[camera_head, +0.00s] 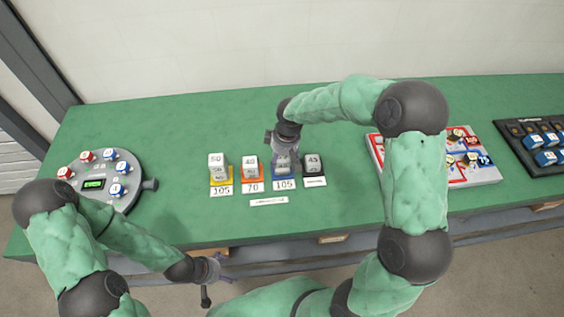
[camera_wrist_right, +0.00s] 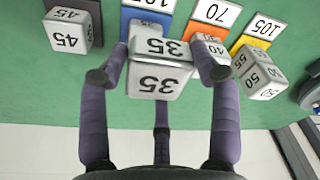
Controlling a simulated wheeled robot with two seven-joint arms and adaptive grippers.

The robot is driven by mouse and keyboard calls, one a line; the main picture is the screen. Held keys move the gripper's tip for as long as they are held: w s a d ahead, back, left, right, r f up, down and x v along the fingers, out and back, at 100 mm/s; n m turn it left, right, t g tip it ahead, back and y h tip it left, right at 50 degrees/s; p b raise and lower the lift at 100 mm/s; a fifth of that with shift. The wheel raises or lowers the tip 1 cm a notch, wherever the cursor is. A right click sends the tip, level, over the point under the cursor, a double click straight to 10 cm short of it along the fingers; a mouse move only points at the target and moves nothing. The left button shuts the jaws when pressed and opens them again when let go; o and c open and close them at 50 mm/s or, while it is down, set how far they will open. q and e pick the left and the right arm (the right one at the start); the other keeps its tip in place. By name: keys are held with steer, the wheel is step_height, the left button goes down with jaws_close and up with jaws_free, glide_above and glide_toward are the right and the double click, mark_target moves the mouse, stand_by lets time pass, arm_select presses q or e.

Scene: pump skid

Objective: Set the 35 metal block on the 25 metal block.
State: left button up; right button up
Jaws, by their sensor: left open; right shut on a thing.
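My right gripper (camera_head: 283,150) is shut on the 35 metal block (camera_wrist_right: 158,78), a silvery cube marked 35 on two faces. It holds the block over the blue mat (camera_head: 284,174), which has a 105 label. In the right wrist view the right gripper's fingers (camera_wrist_right: 160,68) grip the block from both sides. My left gripper (camera_head: 214,269) is open and empty, in front of the table's near edge.
A 45 block (camera_head: 312,161) stands on a black mat just right of the held block. A 40 block (camera_head: 250,163) on an orange mat and a 50 block (camera_head: 217,160) on a yellow mat stand left. A round dial panel (camera_head: 104,173) and a red-white board (camera_head: 478,174) lie further out.

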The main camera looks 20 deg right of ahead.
steer(key=w+f, duration=0.1)
steer(key=w+d+f, duration=0.1)
steer(key=f, duration=0.1)
steer(key=w+f+b, duration=0.1)
steer(key=w+f, duration=0.1)
steer(key=shift+d+f, duration=0.25)
steer(key=shift+d, duration=0.05)
steer(key=shift+w+f+b, duration=0.15)
steer(key=shift+f+b, duration=0.2)
steer(key=shift+f, duration=1.25)
steer(key=shift+f, duration=0.2)
steer(key=o, duration=1.4)
steer(key=shift+r, duration=0.15)
